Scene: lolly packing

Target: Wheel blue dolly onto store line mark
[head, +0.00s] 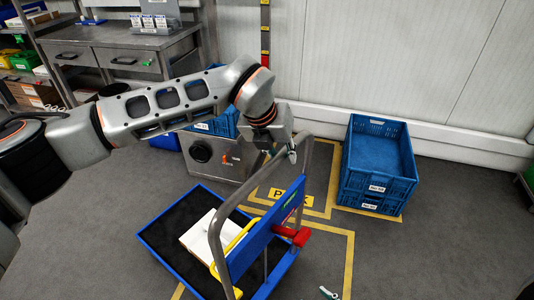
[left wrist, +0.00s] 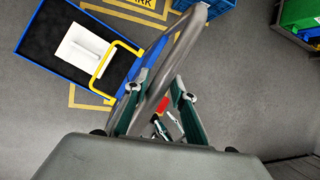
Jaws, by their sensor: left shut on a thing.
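The blue dolly (head: 150,238) stands on the grey floor, with a black deck, a blue panel and a grey tubular push handle (head: 223,205). It also shows in the left wrist view (left wrist: 37,22). My left gripper (head: 291,150) is shut on the handle's upper far end; in the left wrist view its teal fingers (left wrist: 160,92) straddle the tube. Yellow floor lines (head: 350,262) run around and under the dolly, with a yellow PARK label (head: 293,198) beyond. I cannot tell which is the store line mark. A small teal and white piece (head: 328,293), perhaps my right fingertip, shows at the bottom edge.
A white box (head: 200,234) lies on the dolly deck, beside a yellow bar (head: 234,243). A red part (head: 293,236) sticks out from the panel. Stacked blue crates (head: 377,175) stand right of the PARK area. A metal bin (head: 215,155) stands behind. Floor at right is clear.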

